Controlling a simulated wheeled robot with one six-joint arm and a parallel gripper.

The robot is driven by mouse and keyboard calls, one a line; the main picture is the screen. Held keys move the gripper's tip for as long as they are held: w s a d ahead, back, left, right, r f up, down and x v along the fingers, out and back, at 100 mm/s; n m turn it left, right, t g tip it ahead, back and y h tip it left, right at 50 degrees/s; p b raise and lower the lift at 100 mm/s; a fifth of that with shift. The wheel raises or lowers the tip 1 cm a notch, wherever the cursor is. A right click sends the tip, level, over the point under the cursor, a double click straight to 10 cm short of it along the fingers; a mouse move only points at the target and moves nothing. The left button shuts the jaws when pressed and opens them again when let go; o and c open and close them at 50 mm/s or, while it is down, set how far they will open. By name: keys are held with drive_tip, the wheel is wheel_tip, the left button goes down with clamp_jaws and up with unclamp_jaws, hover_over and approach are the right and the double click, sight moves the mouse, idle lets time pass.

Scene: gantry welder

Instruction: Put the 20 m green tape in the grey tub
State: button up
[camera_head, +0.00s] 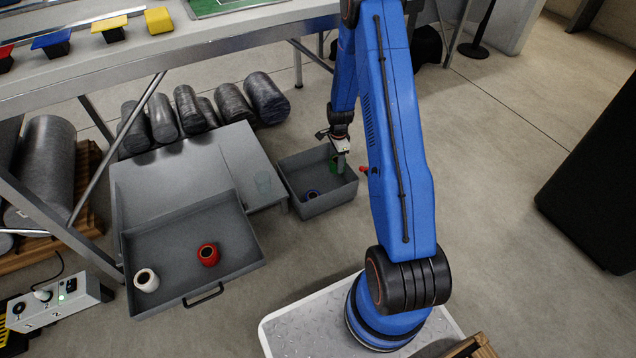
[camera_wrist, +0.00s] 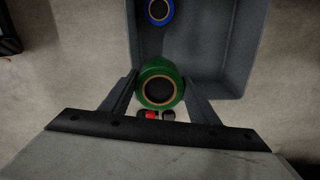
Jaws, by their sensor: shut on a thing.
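The green tape (camera_wrist: 161,70) is a roll held between the two fingers of my gripper (camera_wrist: 160,88), seen in the wrist view. In the head view my gripper (camera_head: 339,160) is over the grey tub (camera_head: 316,206), and a bit of the green roll shows beside the fingers. The tub also shows in the wrist view (camera_wrist: 228,50). A blue tape roll (camera_head: 311,195) lies inside the tub; it also shows in the wrist view (camera_wrist: 159,11). The gap between the green roll and the tub floor cannot be told. No size marking is legible on the green roll.
A grey drawer (camera_head: 236,262) left of the tub holds a white roll (camera_head: 146,280) and a red roll (camera_head: 208,254). A red object (camera_head: 364,170) is just right of the tub. A metal workbench (camera_head: 170,62) stands behind. Open floor lies to the right.

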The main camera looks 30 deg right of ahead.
wheel_tip(320, 180, down, 18)
drive_tip(key=shift+r, duration=0.15)
idle(0.6)
drive_tip(key=o, duration=0.9)
